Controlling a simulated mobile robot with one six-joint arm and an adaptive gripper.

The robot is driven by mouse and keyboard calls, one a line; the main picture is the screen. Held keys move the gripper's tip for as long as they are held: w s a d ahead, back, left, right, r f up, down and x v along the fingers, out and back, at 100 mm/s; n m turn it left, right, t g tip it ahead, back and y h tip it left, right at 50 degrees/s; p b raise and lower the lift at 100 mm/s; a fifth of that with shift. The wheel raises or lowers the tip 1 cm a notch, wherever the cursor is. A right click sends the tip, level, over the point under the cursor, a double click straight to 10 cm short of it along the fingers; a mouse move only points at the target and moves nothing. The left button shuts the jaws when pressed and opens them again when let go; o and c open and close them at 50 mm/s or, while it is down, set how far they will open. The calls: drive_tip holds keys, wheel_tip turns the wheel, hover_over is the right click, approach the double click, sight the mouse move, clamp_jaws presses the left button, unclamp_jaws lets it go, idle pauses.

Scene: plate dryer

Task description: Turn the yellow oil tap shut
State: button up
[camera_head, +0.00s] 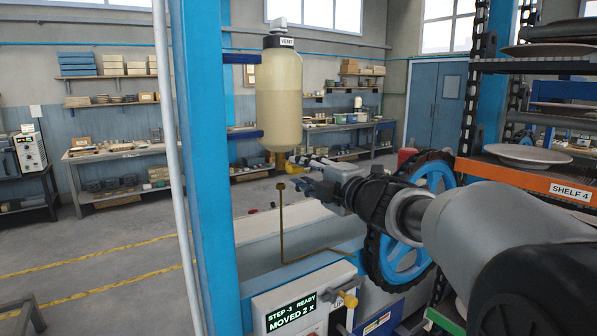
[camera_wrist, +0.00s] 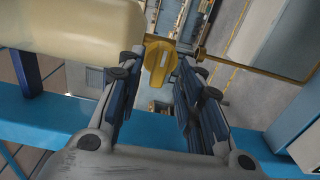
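The yellow oil tap (camera_head: 292,167) sits under the cream oil bottle (camera_head: 279,95), partly hidden by my gripper in the head view. In the wrist view the tap's ridged handle (camera_wrist: 160,62) shows just beyond and between my fingertips, and the bottle (camera_wrist: 70,32) fills the upper left. My gripper (camera_head: 303,173) is at the tap's height, to its right. In the wrist view my gripper (camera_wrist: 160,75) has its fingers apart with nothing held. I cannot tell whether a fingertip touches the tap.
A thin brass pipe (camera_head: 282,225) rises below the tap. A blue post (camera_head: 205,150) stands to the left. A blue wheel (camera_head: 400,240) lies behind my arm. A control box (camera_head: 300,305) reads "STEP -1 READY, MOVED 2 X". Shelves with plates (camera_head: 530,153) stand right.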

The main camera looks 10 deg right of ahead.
drive_tip(key=v, duration=1)
drive_tip(key=shift+s, duration=0.35)
drive_tip(key=shift+d, duration=0.1)
